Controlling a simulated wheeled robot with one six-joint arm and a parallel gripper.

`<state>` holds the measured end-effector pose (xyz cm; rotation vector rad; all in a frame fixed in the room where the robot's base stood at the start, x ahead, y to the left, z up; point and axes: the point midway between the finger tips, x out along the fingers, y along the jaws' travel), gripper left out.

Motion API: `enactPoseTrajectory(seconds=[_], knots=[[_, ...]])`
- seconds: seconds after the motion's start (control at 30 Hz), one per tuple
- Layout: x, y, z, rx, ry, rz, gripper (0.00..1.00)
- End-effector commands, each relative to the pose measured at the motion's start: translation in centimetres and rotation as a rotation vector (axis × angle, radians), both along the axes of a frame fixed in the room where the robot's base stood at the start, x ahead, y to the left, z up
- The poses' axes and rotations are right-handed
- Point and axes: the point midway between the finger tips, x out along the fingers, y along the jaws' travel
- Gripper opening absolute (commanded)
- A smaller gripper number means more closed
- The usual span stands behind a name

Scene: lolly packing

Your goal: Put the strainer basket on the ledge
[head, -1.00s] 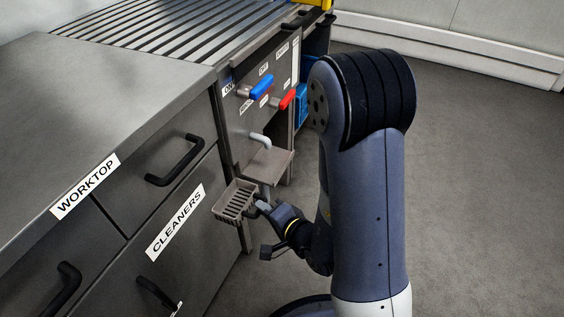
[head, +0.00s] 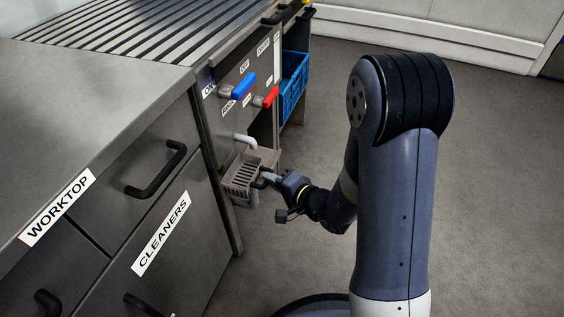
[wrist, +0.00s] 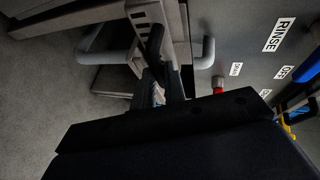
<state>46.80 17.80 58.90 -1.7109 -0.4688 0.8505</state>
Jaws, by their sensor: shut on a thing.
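The strainer basket (head: 241,176) is a small grey-brown slotted basket, held roughly level in the head view. My gripper (head: 268,179) is shut on its handle from the right. The ledge (head: 267,157) is a small flat brown shelf on the cabinet front, under a grey spout (head: 246,141). In the head view the basket overlaps the ledge's near-left part; I cannot tell whether they touch. In the wrist view, my gripper (wrist: 160,88) holds the dark handle, and a slotted basket wall (wrist: 143,14) shows at the top edge.
A blue lever (head: 243,86) and a red lever (head: 270,97) stick out above the ledge. A blue crate (head: 294,86) stands beyond. Drawers with black handles (head: 160,172) lie to the left under the worktop (head: 90,110). Open floor (head: 420,30) lies to the right.

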Motion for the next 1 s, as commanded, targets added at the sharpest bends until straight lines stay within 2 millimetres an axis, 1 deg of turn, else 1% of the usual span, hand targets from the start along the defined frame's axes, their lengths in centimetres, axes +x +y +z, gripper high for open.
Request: enactPoseTrajectory(seconds=[0.03, 0.1, 0.27, 0.5, 0.57, 0.6, 0.63, 0.97, 1.0], knots=[[1.1, -0.4, 0.1, 0.002, -0.003, -0.002, 0.0], [1.9, -0.7, 0.0, 0.001, -0.002, -0.001, 0.0], [3.0, -1.1, 0.0, 0.001, -0.001, 0.0, 0.0], [6.4, -2.3, 0.0, 0.002, -0.002, -0.001, 0.0], [6.9, -2.5, 0.1, 0.001, -0.002, 0.001, 0.0], [6.8, -2.4, -0.6, 0.002, 0.0, 0.001, 0.0], [6.7, -2.4, -0.7, 0.002, 0.001, 0.002, 0.0], [6.7, -2.4, -0.8, 0.002, -0.001, 0.001, 0.0], [6.7, -2.4, -0.7, 0.001, 0.0, 0.001, 0.15]])
